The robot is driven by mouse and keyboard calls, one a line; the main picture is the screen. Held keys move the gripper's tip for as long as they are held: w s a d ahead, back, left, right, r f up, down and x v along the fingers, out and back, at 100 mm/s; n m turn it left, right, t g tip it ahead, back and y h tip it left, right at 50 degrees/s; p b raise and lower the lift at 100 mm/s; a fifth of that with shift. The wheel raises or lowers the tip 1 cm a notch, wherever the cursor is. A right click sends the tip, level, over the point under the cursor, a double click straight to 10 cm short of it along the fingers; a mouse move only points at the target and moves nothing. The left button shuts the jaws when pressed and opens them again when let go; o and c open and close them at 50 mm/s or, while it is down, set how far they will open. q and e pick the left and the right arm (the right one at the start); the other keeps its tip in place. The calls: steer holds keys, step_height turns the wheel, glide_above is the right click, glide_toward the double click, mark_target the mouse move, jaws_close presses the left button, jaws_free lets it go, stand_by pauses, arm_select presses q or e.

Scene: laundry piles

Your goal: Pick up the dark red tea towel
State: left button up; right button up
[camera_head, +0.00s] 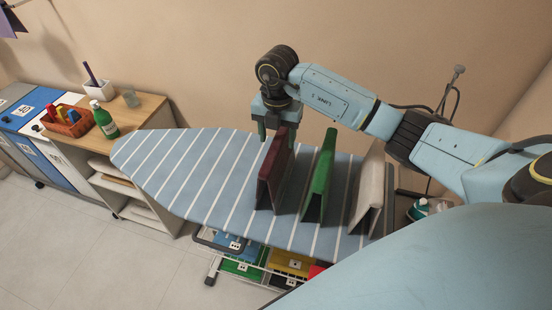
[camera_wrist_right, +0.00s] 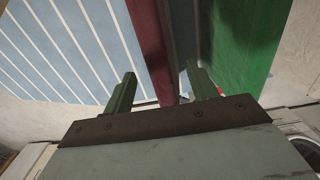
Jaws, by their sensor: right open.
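The dark red tea towel (camera_head: 271,178) stands folded like a tent on the ironing board (camera_head: 190,165), left of the other standing cloths. My right gripper (camera_head: 272,126) is just above and behind its far upper end in the head view. In the right wrist view, the open fingers of my right gripper (camera_wrist_right: 160,78) stand on either side of the dark red tea towel (camera_wrist_right: 152,45). The jaws are not closed on it; whether a finger touches the cloth I cannot tell. My left gripper is not in view.
A green cloth (camera_head: 319,178) stands close right of the red one, and a beige cloth (camera_head: 368,190) further right. The board's left part is bare. A side cabinet (camera_head: 150,112) holds a green bottle (camera_head: 104,120) and an orange basket (camera_head: 67,122).

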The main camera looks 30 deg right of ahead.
mark_target(276, 144)
steer(key=shift+s+a+f+p, duration=0.1)
steer(key=shift+f+p, duration=0.05)
steer(key=shift+f, duration=0.35)
steer(key=shift+s+a+f+p, duration=0.1)
steer(key=shift+f+p, duration=0.05)
steer(key=shift+f, duration=0.3)
step_height(276, 144, down, 3)
steer(key=shift+r, duration=0.2)
steer(key=shift+f, duration=0.4)
steer(key=c, duration=1)
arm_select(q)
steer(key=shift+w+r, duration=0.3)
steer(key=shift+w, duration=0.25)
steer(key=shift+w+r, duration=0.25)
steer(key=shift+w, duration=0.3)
arm_select(e)
steer(key=shift+c, duration=0.6)
